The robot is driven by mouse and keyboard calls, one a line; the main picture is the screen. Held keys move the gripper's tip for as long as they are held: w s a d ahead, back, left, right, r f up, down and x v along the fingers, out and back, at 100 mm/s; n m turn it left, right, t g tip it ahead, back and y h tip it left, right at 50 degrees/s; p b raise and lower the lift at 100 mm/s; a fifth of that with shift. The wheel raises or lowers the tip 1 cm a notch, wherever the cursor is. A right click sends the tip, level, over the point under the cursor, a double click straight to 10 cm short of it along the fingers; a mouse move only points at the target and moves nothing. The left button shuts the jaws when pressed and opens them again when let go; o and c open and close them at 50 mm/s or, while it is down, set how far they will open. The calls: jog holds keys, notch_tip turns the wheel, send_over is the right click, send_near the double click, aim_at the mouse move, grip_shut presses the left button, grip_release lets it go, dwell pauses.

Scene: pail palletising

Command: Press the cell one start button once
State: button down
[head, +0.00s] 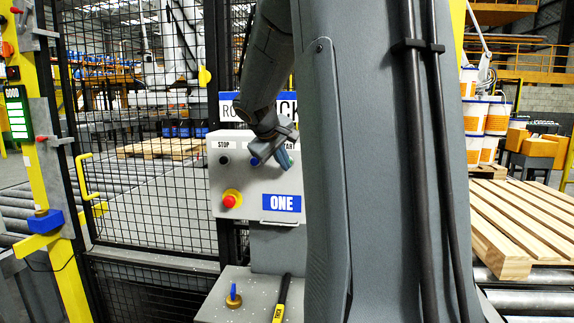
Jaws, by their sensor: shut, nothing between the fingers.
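The grey control box (222,178) hangs at the mesh fence and carries a blue ONE label (281,203). A STOP label (223,145) sits above a black button (224,160). A blue button (254,162) shows to its right. A red mushroom button (231,199) on a yellow ring is below. My gripper (286,156) is in front of the box's upper right, shut and empty. It covers most of the label ending in "ART" and the place under it, so the start button is hidden. I cannot tell whether the fingers touch it.
A grey ledge (210,308) below the box holds a small blue-topped item (233,296) and a black-and-yellow tool (281,300). The mesh fence (140,215) and a yellow post (65,262) stand left. A wooden pallet (520,215) and stacked pails (484,115) are right.

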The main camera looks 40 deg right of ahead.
jog(key=shift+w+d, duration=0.25)
jog(key=shift+d, duration=0.05)
dwell(0.5)
dwell(0.4)
jog(key=shift+s+a+b, duration=0.4)
jog(key=shift+s+a, duration=0.15)
jog(key=shift+a, duration=0.15)
jog(key=shift+s+a+b, duration=0.8)
jog(key=shift+s+a, duration=0.85)
jog(key=shift+a, duration=0.25)
